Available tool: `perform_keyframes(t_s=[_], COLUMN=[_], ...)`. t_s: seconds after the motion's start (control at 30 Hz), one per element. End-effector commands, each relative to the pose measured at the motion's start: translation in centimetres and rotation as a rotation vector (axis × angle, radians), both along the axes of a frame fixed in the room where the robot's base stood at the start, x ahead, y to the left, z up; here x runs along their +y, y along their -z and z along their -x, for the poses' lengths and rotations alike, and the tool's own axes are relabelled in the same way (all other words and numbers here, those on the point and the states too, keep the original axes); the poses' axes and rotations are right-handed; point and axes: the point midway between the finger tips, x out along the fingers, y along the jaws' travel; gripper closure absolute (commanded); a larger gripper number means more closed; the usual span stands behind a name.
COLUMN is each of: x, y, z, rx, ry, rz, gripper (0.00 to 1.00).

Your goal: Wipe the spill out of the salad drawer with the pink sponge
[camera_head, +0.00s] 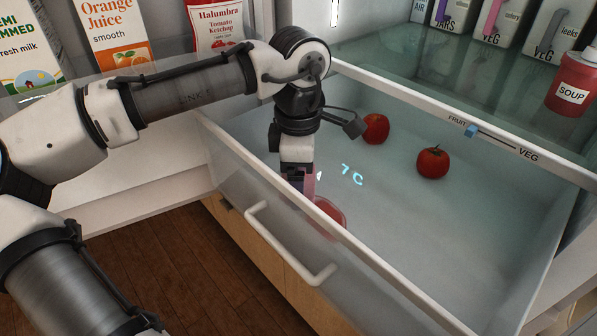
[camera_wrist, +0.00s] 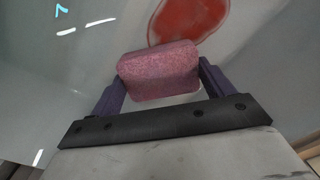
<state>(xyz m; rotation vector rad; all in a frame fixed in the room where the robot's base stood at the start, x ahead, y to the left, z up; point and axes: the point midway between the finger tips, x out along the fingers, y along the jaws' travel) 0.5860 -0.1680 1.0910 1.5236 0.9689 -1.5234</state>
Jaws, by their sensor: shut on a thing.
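The salad drawer (camera_head: 440,225) is pulled out of the fridge, with clear walls and a pale floor. A red spill (camera_head: 330,213) lies on its floor near the front wall. It also shows at the top of the wrist view (camera_wrist: 188,20). My gripper (camera_head: 296,178) reaches down into the drawer and is shut on the pink sponge (camera_wrist: 158,70), which sits between both fingers. In the head view the sponge (camera_head: 310,187) is mostly hidden behind my gripper. The sponge is beside the spill; I cannot tell whether it touches the floor.
A white handle (camera_head: 290,245) is on the front. Milk, juice and ketchup packs stand at the left; a soup pot (camera_head: 572,84) stands on the right shelf. The drawer's right side is clear.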

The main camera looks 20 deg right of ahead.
Motion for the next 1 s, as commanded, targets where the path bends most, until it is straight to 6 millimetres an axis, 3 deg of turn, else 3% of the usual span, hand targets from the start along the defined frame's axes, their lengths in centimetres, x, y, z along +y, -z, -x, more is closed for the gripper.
perform_keyframes(t_s=[1.0], x=[0.0], y=[1.1], z=[0.0], rx=[0.000], ry=[0.000], rz=[0.000], gripper=[0.38])
